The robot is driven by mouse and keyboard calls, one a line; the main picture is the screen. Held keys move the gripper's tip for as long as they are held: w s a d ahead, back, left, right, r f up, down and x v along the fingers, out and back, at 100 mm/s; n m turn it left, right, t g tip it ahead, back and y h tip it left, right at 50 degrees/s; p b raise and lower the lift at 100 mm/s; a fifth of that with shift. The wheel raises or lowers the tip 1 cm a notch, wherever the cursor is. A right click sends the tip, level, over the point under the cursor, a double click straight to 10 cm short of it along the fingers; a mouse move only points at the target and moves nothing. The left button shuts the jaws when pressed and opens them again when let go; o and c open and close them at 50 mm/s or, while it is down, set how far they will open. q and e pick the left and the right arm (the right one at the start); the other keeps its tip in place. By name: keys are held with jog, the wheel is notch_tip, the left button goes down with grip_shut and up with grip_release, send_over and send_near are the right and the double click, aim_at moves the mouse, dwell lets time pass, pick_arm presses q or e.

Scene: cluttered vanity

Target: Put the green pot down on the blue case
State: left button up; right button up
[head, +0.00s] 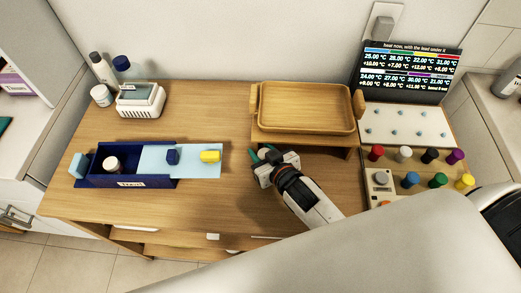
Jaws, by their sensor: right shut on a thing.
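My right gripper (264,160) is low over the desk, just in front of the wooden tray. It is shut on a small teal-green thing (256,160), seemingly the green pot; the fingers hide most of it. The blue case (130,182) lies at the left of the desk, well left of the gripper. It has a dark blue body with a white label and a light blue top part (190,171) on its right. A dark blue piece (172,157) and a yellow piece (210,156) sit on that light part. My left gripper is not in view.
A jar (112,164) stands in the case's open left part. The wooden tray (303,129) stands behind my gripper. A panel of coloured knobs (438,180) and a display (408,77) are at right. Bottles (103,70) and a white device (140,100) stand back left. Desk between case and gripper is clear.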

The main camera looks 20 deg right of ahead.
jog(key=shift+w+a+f, duration=0.1)
jog(key=shift+w+f, duration=0.35)
jog(key=shift+f, duration=0.05)
jog(key=shift+s, duration=0.1)
jog(key=o, duration=0.6)
jog(key=shift+f, duration=0.1)
jog(key=o, duration=0.4)
